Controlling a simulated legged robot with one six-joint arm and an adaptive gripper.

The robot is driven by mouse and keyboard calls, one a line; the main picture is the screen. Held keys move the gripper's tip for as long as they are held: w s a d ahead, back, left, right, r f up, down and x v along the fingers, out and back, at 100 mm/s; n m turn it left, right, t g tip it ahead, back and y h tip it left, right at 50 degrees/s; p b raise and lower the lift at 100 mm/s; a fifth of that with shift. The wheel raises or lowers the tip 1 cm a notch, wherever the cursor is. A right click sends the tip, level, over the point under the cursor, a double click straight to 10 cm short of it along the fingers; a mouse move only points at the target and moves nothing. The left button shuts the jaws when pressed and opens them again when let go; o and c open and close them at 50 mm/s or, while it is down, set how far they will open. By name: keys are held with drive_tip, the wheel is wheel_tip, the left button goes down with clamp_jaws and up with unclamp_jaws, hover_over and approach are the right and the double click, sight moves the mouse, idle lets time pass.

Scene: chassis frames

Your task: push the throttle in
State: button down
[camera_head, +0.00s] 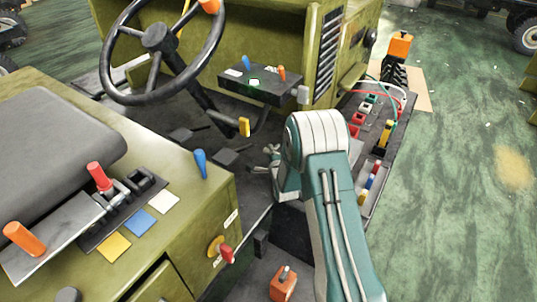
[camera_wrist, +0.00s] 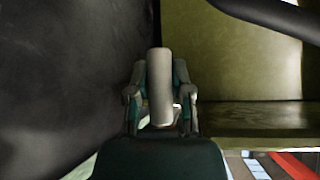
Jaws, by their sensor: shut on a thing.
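My gripper (camera_head: 264,161) is low in the footwell, to the right of the pedals, in the head view. In the wrist view my gripper (camera_wrist: 161,98) has a finger on each side of a pale grey rounded handle (camera_wrist: 160,85) and is shut on it. The handle stands upright between the fingers in that view; its lower end is hidden. I cannot tell from the head view which control this is, or which one is the throttle. A dash box (camera_head: 258,84) carries a blue lever (camera_head: 246,63) and an orange lever (camera_head: 281,73).
A steering wheel (camera_head: 108,88) rises at upper left. The seat box carries a blue lever (camera_head: 200,163), a red-handled lever (camera_head: 98,175) and a red side knob (camera_head: 227,254). Coloured switches (camera_head: 357,119) line the right side panel. The green floor (camera_head: 460,200) at right is mostly clear.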

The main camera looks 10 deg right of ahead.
drive_tip(key=c, duration=0.5)
unclamp_jaws()
drive_tip(key=shift+d+f, duration=0.2)
drive_tip(key=shift+c, duration=0.2)
drive_tip(key=shift+r, duration=0.1)
drive_tip(key=s+r, duration=0.1)
drive_tip(key=s, duration=1)
drive_tip(key=shift+s+r, duration=0.3)
drive_tip(key=shift+s, duration=0.05)
drive_tip(key=shift+d, duration=0.1)
